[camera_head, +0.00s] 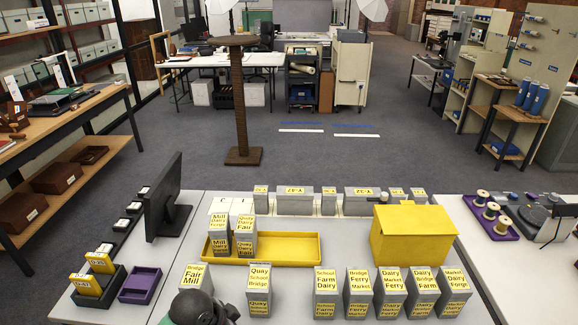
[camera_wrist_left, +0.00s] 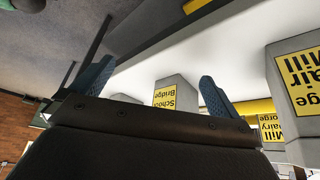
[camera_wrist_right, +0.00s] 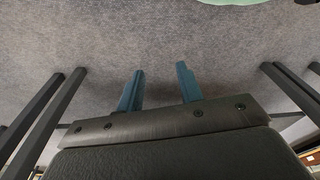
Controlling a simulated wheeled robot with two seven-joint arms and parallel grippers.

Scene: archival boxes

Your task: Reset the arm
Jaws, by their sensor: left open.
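My left gripper (camera_wrist_left: 155,88) is open in the left wrist view, its blue fingers wide apart with nothing gripped between them. A grey box with a yellow School Bridge label (camera_wrist_left: 165,95) shows beyond the fingers, and a Fair Mill box (camera_wrist_left: 305,80) is at the right. In the head view a dark part of my arm (camera_head: 197,308) rises at the bottom, in front of the Bridge Fair Mill box (camera_head: 197,275); the fingers cannot be made out there. My right gripper (camera_wrist_right: 160,88) is empty, its fingers apart over grey carpet; it is out of the head view.
A front row of grey labelled boxes (camera_head: 392,290) stands on the white table. Behind are a yellow tray (camera_head: 290,247) holding boxes, a yellow-lidded box (camera_head: 412,236) and a back row of boxes (camera_head: 295,200). A monitor (camera_head: 165,200) and purple tray (camera_head: 139,284) are left.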

